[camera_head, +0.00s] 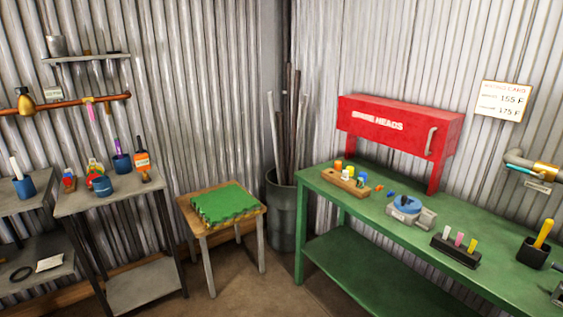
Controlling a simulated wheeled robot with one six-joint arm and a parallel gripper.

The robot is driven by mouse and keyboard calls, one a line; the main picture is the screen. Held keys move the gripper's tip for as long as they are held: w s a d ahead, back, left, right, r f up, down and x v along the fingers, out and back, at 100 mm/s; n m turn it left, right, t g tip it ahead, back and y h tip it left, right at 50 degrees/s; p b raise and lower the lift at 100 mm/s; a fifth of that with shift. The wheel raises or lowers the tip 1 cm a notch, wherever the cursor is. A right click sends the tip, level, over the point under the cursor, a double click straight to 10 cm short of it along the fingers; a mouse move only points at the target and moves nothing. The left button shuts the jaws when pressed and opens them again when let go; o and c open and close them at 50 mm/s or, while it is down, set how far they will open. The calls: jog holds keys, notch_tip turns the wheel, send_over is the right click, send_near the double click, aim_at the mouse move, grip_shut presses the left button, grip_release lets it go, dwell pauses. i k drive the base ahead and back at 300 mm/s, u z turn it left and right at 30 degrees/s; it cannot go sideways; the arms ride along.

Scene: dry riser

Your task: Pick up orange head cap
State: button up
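A wooden block (344,182) on the green workbench (330,190) carries several small coloured caps. An orange cap (338,165) stands at its left end. A small orange piece (379,188) also lies on the bench to the right of the block, beside a small blue piece (391,195). At this size I cannot tell which of the two is the orange head cap. My gripper is not in view.
A red cabinet marked "SPARE HEADS" (398,125) stands at the bench's back. A blue-topped vise (407,206), a marker holder (455,250) and a black cup (533,254) stand further right. A wooden stool (205,232) with a green mat stands left, beside a bin (281,215).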

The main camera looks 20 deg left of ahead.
aim_at(338, 164)
jog(key=u, duration=0.8)
jog(key=i, duration=0.85)
jog(key=u, duration=0.85)
jog(key=i, duration=1.3)
jog(key=z, duration=0.5)
jog(key=i, duration=1.15)
jog(key=z, duration=0.55)
